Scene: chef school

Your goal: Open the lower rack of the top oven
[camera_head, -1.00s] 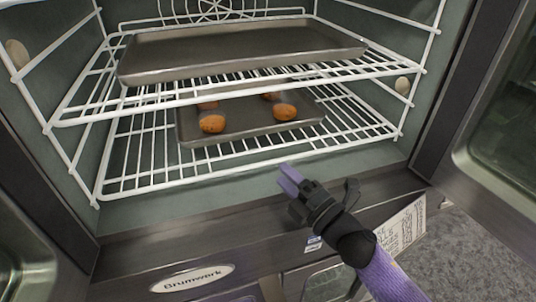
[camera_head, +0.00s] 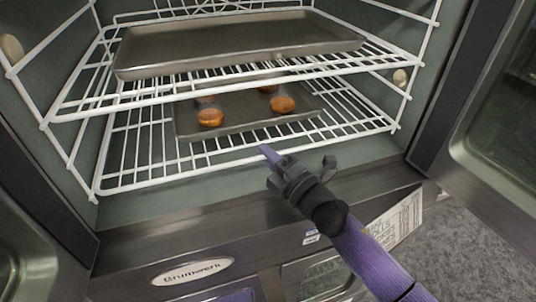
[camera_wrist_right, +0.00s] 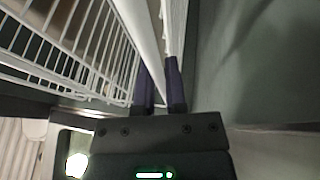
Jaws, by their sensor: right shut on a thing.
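The lower rack (camera_head: 150,178) is a white wire shelf inside the top oven, below the upper rack (camera_head: 90,105). A dark baking tray (camera_head: 240,127) with several round brown pastries (camera_head: 282,104) lies on it. My right gripper (camera_head: 266,151) is at the middle of the lower rack's front edge. In the right wrist view the purple fingers (camera_wrist_right: 160,85) are on either side of a white bar (camera_wrist_right: 150,45), shut on it. The fingertips partly hide the bar in the head view. My left gripper is not in view.
A second baking tray (camera_head: 240,45) sits on the upper rack, close above. Open oven doors stand at the left (camera_head: 25,250) and right (camera_head: 500,130). The oven's front sill (camera_head: 150,232) with its name badge (camera_head: 193,271) is below my right gripper.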

